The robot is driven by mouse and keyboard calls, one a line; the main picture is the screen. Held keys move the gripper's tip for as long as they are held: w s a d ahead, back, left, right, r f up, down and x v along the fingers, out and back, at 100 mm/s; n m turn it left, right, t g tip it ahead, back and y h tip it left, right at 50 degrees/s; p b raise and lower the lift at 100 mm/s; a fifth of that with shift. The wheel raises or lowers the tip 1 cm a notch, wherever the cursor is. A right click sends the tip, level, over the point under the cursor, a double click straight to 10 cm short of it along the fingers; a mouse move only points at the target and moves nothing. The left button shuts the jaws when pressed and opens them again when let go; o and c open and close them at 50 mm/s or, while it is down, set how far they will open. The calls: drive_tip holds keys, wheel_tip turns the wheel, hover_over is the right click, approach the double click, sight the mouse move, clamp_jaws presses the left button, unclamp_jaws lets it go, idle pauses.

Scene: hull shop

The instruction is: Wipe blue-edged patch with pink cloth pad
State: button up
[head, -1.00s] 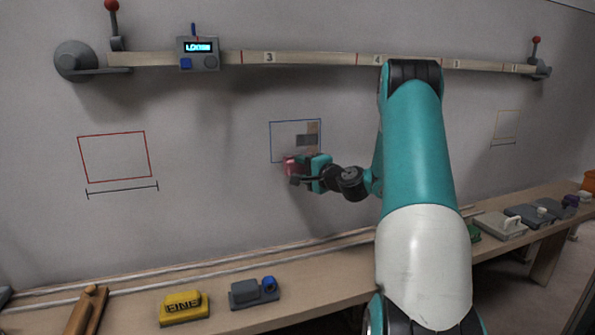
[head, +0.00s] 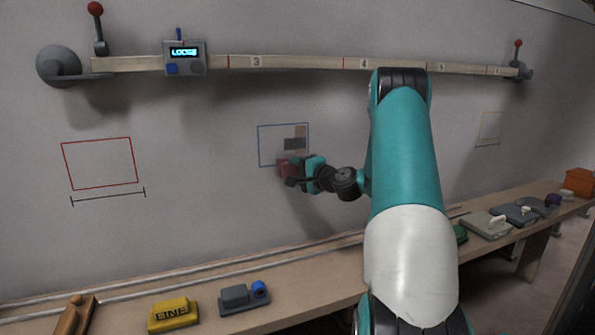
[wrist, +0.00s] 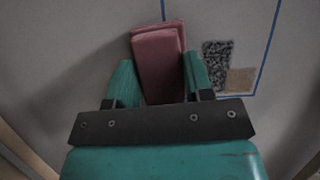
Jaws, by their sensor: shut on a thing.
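The blue-edged patch (head: 270,146) is a blue square outline on the pale wall, left of my arm. Inside it are a dark grey speckled smudge (wrist: 217,62) and a tan smudge (wrist: 240,82); they also show at the patch's right side in the head view. My gripper (head: 297,175) is shut on the pink cloth pad (wrist: 158,58), at the lower right of the patch in the head view. In the wrist view the pad lies between the teal fingers, left of the smudges and overlapping the blue line's end. I cannot tell whether the pad touches the wall.
A red-edged patch (head: 100,163) is at left and a yellow-edged one (head: 490,127) at right. A rail (head: 300,61) with a display box (head: 185,57) runs above. A bench (head: 220,285) below holds a yellow block (head: 174,314), a grey-blue block (head: 245,297) and other tools.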

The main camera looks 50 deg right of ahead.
drive_tip(key=shift+w+d, duration=0.1)
drive_tip(key=shift+w, duration=0.05)
drive_tip(key=shift+w+d+r+p, duration=0.1)
drive_tip(key=shift+w+r+p, duration=0.05)
drive_tip(key=shift+r+p, duration=5.9)
drive_tip(key=shift+f+b, duration=6.3)
drive_tip(key=shift+b, duration=0.2)
drive_tip(key=o, duration=0.3)
drive_tip(key=shift+r, duration=0.1)
drive_tip(key=c, duration=0.3)
drive_tip(key=shift+s, duration=0.25)
drive_tip(key=shift+s+a, duration=0.4)
drive_tip(key=shift+a, duration=0.05)
drive_tip(key=shift+s+b, duration=0.1)
drive_tip(key=shift+b, duration=0.2)
